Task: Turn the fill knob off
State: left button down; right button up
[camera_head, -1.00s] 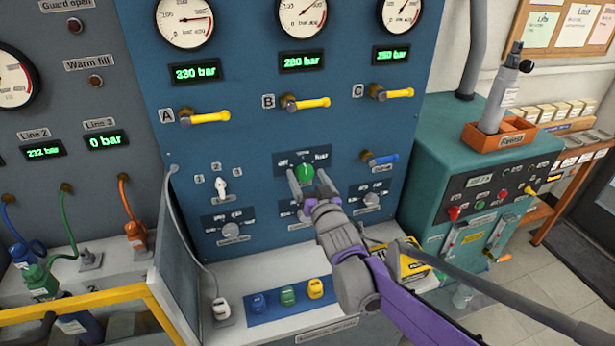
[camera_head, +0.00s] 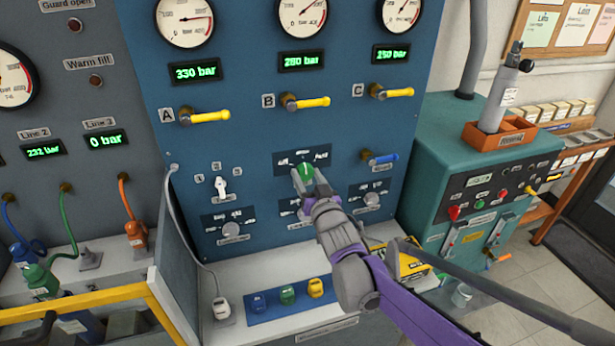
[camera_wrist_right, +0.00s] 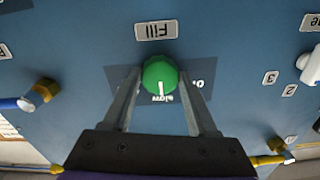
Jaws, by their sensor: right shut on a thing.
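The green round fill knob (camera_head: 305,172) sits on the blue panel, below the displays; it also shows in the wrist view (camera_wrist_right: 160,75). In the wrist view its white mark points down towards the word "slow", and the "Fill" label (camera_wrist_right: 156,30) is seen upside down above it. My right gripper (camera_head: 307,178) reaches the knob from the lower right. Its two fingers, also in the wrist view (camera_wrist_right: 160,88), lie on either side of the knob and are shut on it. The fingers cover part of the scale. My left gripper is not in view.
Yellow-handled valves A (camera_head: 208,117), B (camera_head: 306,103) and C (camera_head: 393,92) stick out above the knob. A blue-handled valve (camera_head: 380,158) is close on its right. A white selector (camera_head: 219,186) and smaller grey knobs (camera_head: 231,229) surround it. A teal cabinet (camera_head: 430,150) stands at right.

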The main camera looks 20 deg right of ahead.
jog(key=n+p, duration=0.1)
jog(key=n, duration=0.4)
jog(key=shift+r+n, duration=0.1)
jog(key=shift+n, duration=0.2)
jog(key=n+p, duration=0.1)
jog(key=n, duration=0.4)
jog(key=shift+a+n+p, duration=0.1)
jog(key=shift+n+p, duration=0.25)
jog(key=shift+n, duration=0.35)
jog(key=o, duration=1.4)
jog(key=s, duration=1.1)
jog(key=shift+d+b, duration=0.2)
jog(key=shift+b, duration=0.2)
